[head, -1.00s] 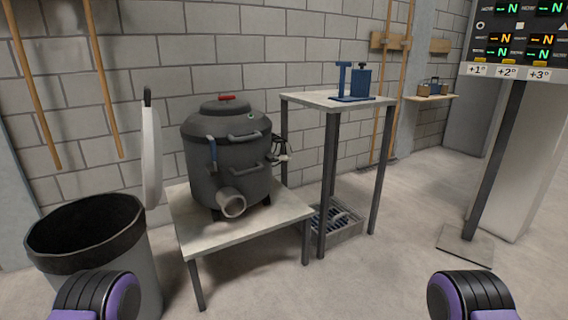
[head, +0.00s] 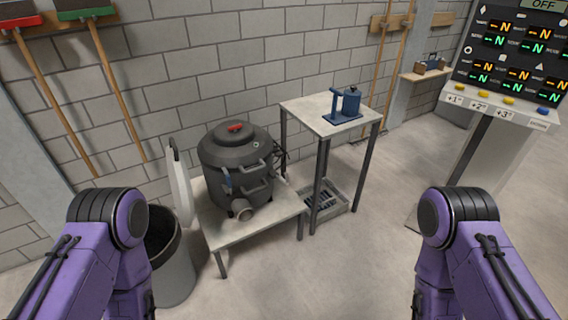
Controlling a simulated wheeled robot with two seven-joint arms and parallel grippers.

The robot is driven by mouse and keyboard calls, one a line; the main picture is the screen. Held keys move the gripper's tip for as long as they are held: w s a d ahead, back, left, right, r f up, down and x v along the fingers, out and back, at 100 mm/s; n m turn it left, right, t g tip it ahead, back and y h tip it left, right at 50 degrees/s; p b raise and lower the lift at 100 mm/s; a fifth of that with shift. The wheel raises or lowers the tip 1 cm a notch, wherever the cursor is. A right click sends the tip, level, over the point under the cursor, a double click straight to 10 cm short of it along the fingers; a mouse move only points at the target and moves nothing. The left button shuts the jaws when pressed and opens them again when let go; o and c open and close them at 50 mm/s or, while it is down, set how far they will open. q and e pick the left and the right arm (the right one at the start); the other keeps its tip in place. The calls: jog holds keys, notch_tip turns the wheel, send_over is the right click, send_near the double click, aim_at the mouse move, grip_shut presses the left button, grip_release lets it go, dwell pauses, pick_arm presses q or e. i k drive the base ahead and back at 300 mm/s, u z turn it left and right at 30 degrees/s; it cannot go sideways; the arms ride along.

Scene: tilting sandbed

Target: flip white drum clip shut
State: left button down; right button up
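A dark grey drum (head: 233,172) stands on a low table. No white clip can be made out on the drum at this size. A white, flat, upright panel with a dark handle (head: 180,186) stands between the drum and a bin. Both my purple arms reach in from the bottom corners, but neither gripper shows.
The low table (head: 245,233) stands by the brick wall, with a dark-rimmed bin (head: 174,272) to its left. A taller table (head: 308,110) holds a blue device (head: 347,105); a crate (head: 325,205) sits beneath. A control panel (head: 510,60) stands at right. The floor in front is clear.

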aim_at(286, 181)
jog(key=k, duration=0.5)
jog(key=z, duration=0.65)
jog(key=i, duration=1.55)
jog(key=u, duration=0.5)
